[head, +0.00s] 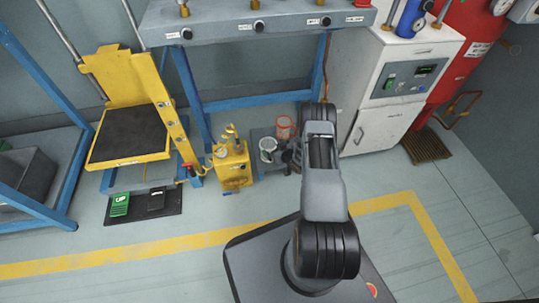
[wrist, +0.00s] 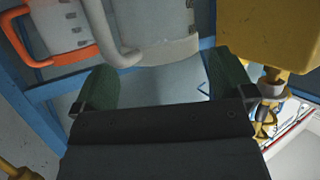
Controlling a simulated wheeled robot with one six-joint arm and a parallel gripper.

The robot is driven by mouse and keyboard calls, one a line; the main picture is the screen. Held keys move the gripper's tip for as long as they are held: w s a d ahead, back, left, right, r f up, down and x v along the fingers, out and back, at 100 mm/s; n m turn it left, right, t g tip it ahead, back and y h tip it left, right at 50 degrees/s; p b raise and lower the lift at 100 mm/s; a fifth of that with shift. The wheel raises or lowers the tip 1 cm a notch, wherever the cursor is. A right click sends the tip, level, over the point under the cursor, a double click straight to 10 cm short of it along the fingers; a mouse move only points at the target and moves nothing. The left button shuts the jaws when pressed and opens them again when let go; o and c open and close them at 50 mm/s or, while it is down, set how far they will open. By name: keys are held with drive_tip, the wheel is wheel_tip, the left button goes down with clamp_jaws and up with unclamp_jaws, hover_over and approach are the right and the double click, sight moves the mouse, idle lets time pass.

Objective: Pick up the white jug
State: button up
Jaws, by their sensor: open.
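The white jug (head: 267,150) stands low on a dark grey tray by the yellow pump, left of my arm in the head view. In the wrist view, the white jug (wrist: 165,28) is at the top, its pale curved handle at its left side. My gripper (wrist: 163,80) is open, with its two green-padded fingers spread apart. The jug's lower edge and handle appear just beyond and between the fingertips. I cannot tell whether they touch. Nothing is seen held. In the head view my arm hides most of the gripper.
An orange jug (head: 285,127) stands close behind the white jug; its orange handle (wrist: 70,57) shows at the wrist view's left. A yellow pump (head: 233,166) stands close on the left. A white cabinet (head: 373,124) is to the right. Blue bench legs (head: 190,92) rise behind.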

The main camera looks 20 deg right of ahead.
drive_tip(key=x, duration=0.2)
drive_tip(key=shift+w+f+b, duration=0.1)
drive_tip(key=shift+w+b, duration=0.2)
drive_tip(key=shift+b, duration=0.1)
drive_tip(key=c, duration=1)
drive_tip(key=shift+c, duration=0.5)
